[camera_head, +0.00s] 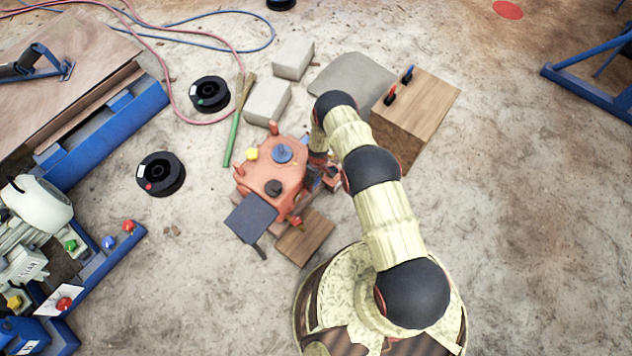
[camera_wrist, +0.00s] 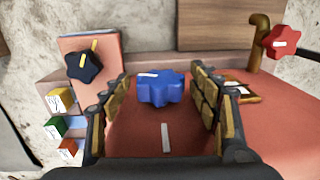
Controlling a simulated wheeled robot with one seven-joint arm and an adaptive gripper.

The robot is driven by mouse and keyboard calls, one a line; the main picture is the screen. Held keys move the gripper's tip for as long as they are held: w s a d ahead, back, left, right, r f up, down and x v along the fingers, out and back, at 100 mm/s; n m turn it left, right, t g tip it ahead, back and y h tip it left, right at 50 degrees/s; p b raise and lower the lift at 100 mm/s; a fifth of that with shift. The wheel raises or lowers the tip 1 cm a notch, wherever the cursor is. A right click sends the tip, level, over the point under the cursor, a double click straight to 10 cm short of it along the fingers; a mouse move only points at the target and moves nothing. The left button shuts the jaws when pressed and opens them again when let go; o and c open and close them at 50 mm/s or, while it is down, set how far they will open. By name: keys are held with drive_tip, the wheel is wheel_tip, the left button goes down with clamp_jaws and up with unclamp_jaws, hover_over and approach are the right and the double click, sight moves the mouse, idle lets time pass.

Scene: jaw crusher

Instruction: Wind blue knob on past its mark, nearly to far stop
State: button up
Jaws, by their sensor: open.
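The blue knob (camera_wrist: 162,90) is a lobed knob on the red panel (camera_wrist: 140,130) in the wrist view. A short white line shows on its top, toward its far left edge. A separate white mark (camera_wrist: 166,137) lies on the panel on the near side of the knob. My gripper (camera_wrist: 161,78) is open, with one finger left of the knob and one right of it. Gaps show between the knob and both fingers.
In the wrist view a black knob (camera_wrist: 84,66) with a yellow line stands left, and a red knob (camera_wrist: 284,42) stands right beside a brown bent handle (camera_wrist: 258,42). Yellow (camera_wrist: 61,100) and green (camera_wrist: 55,128) blocks sit lower left. A wooden box (camera_head: 420,112) stands right of the machine.

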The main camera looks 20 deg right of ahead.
sight(317, 179)
drive_tip(key=r, duration=1.2)
drive_tip(key=shift+w+d, duration=0.2)
drive_tip(key=shift+d, duration=0.1)
drive_tip(key=shift+s+m, duration=0.2)
drive_tip(key=shift+m, duration=0.1)
drive_tip(key=s+m+g, duration=0.2)
drive_tip(key=s, duration=0.5)
drive_tip(key=s+r+m+p, duration=0.1)
drive_tip(key=s+r, duration=0.2)
drive_tip(key=r, duration=1)
drive_tip(key=s+r+m, duration=0.2)
drive_tip(key=r, duration=1)
drive_tip(key=s+r+m+p, duration=0.1)
drive_tip(key=s+r, duration=0.2)
drive_tip(key=r, duration=1)
drive_tip(key=s+r+t+p, duration=0.1)
drive_tip(key=s+r, duration=0.4)
drive_tip(key=r, duration=0.7)
drive_tip(key=s+r+t+p, duration=0.2)
drive_tip(key=s+r+t, duration=0.2)
drive_tip(key=r, duration=0.8)
drive_tip(key=s+r+t+p, duration=0.2)
drive_tip(key=s+r, duration=0.4)
drive_tip(key=r, duration=0.6)
drive_tip(key=shift+s+r+m+t, duration=0.2)
drive_tip(key=shift+s+m+t, duration=0.15)
drive_tip(key=shift+t, duration=0.15)
